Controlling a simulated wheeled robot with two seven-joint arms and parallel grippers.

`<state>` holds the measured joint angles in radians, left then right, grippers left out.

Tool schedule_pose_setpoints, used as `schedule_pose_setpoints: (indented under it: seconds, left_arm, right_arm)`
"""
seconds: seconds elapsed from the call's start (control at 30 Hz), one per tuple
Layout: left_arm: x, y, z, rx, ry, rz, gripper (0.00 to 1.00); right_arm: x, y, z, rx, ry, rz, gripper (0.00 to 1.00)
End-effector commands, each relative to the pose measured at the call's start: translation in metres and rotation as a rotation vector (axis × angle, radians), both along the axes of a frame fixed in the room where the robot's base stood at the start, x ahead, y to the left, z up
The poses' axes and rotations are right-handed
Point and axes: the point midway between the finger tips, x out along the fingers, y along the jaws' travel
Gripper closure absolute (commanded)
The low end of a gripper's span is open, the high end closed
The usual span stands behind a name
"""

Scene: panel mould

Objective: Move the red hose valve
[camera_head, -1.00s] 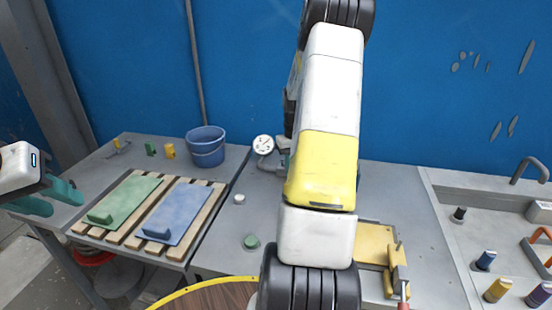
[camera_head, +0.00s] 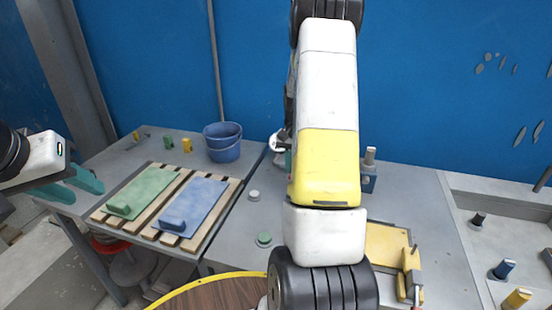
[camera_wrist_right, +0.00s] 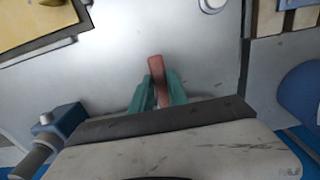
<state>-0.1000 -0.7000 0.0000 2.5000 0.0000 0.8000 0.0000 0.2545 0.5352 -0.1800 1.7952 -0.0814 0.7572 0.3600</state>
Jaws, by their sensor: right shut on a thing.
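In the right wrist view, my right gripper (camera_wrist_right: 160,88) has its teal fingers closed around a short red piece (camera_wrist_right: 156,64), which I take to be the red hose valve. Its upper end sticks out beyond the fingertips, over the grey bench top; whether it touches the bench I cannot tell. In the head view my right forearm hides the red piece and most of that gripper. My left gripper (camera_head: 72,182) is open and empty at the left, short of the wooden pallet.
A wooden pallet (camera_head: 152,224) holds a green and a blue panel. A blue bucket (camera_head: 222,142) stands behind it. A yellow mould (camera_head: 385,246) lies right of my forearm. A blue block with a grey cylinder (camera_head: 369,172) stands behind.

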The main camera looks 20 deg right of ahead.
Motion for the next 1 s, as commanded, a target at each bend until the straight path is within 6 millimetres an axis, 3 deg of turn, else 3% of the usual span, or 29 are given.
schedule_pose_setpoints:
  seconds: [0.4, 0.43, 0.53, 0.83, 1.0]
  left_arm:
    - [0.000, 0.000, 0.000, 0.000, 0.000, 0.000, 0.64]
    - [0.000, 0.000, 0.000, 0.000, 0.000, 0.000, 0.64]
    - [0.000, 0.000, 0.000, 0.000, 0.000, 0.000, 0.64]
    - [0.000, 0.000, 0.000, 0.000, 0.000, 0.000, 0.64]
    - [0.000, 0.000, 0.000, 0.000, 0.000, 0.000, 0.64]
  right_arm:
    - [0.002, 0.001, 0.001, 0.001, -0.005, -0.008, 1.00]
    - [0.002, 0.001, 0.001, 0.000, -0.006, -0.008, 0.74]
    - [0.002, 0.001, 0.000, 0.000, -0.004, -0.007, 0.58]
    - [0.001, 0.001, 0.001, 0.000, -0.003, -0.006, 0.58]
    - [0.002, 0.001, 0.019, -0.001, -0.006, -0.005, 0.58]
